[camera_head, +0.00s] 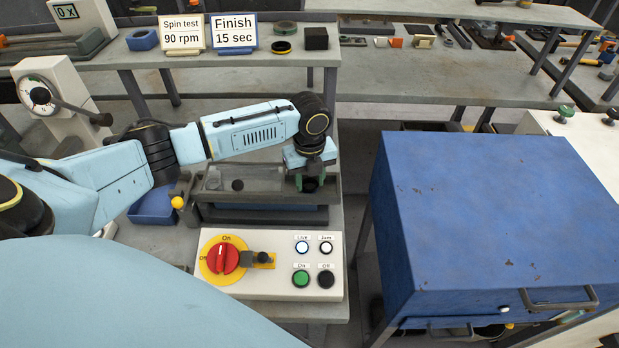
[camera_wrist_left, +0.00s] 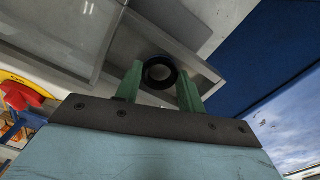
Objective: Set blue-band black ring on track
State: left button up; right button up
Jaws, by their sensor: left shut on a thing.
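My left gripper (camera_head: 310,184) is at the right end of a grey trough-like fixture (camera_head: 262,210), which may be the track. In the left wrist view, its two green fingers (camera_wrist_left: 160,76) are shut on a black ring (camera_wrist_left: 160,62), one on each side. The ring's dark centre also shows between the fingers in the head view. No blue band can be made out on it. The ring is over the open end of the fixture (camera_wrist_left: 205,78); I cannot tell whether it touches the floor of it. A clear cover (camera_wrist_left: 65,35) spans the fixture's other part. My right gripper is out of view.
A control panel (camera_head: 215,288) with a red knob and several buttons stands in front. A large blue cabinet (camera_head: 490,210) is at the right. A blue bin (camera_head: 152,208) sits left of the fixture. A yellow-banded black ring (camera_head: 281,47) lies on the back shelf beside two signs.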

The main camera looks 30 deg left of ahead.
pick_arm(q)
jog(key=shift+f, duration=0.25)
jog(key=o, duration=1.1)
notch_tip(320, 180, up, 13)
jog(key=shift+r, duration=0.15)
